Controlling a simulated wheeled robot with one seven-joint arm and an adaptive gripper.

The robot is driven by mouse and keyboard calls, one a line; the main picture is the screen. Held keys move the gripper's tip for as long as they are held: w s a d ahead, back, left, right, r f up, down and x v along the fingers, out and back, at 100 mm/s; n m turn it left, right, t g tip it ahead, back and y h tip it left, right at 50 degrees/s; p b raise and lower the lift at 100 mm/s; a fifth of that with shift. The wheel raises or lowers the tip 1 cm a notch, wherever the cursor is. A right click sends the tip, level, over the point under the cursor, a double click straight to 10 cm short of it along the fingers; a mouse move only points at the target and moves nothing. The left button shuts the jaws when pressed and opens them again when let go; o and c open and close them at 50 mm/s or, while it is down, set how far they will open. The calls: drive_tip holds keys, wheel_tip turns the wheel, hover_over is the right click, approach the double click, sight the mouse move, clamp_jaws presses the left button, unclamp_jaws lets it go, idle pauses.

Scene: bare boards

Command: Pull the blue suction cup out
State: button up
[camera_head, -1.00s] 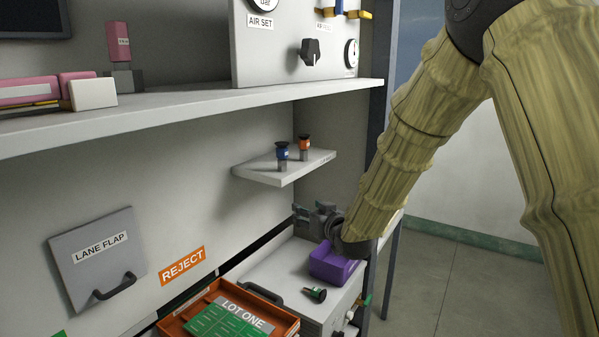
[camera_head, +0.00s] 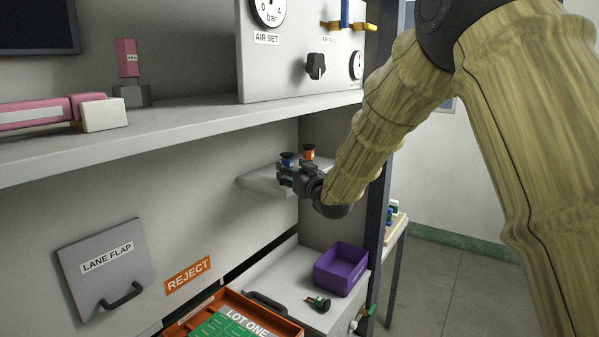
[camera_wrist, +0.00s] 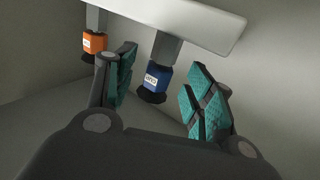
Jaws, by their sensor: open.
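The blue suction cup (camera_head: 288,161) stands on its grey post on the small shelf. In the head view it is partly hidden by my gripper (camera_head: 287,174), which is at the shelf just below the cup's dark rim. In the wrist view, where the shelf is at the top, the blue cup (camera_wrist: 157,78) shows between the two teal-padded fingers of my open gripper (camera_wrist: 161,70). Gaps show on both sides. I cannot tell whether the fingertips reach past it. The orange suction cup (camera_head: 309,152) stands close by on its own post.
The small shelf (camera_head: 258,181) juts from the back wall under the long upper shelf (camera_head: 190,125). Below are a purple bin (camera_head: 340,271), a loose dark cup with a green band (camera_head: 318,303) and the orange LOT ONE tray (camera_head: 275,318). A dark rack upright (camera_head: 379,225) stands right.

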sight(290, 164)
drive_tip(key=shift+p+x, duration=0.45)
drive_tip(key=shift+x, duration=1.35)
drive_tip(key=c, duration=1.1)
drive_tip(key=shift+c, duration=0.2)
drive_tip(key=shift+r, duration=0.7)
drive_tip(key=shift+r+p, duration=1.3)
drive_tip(key=shift+r, duration=1.75)
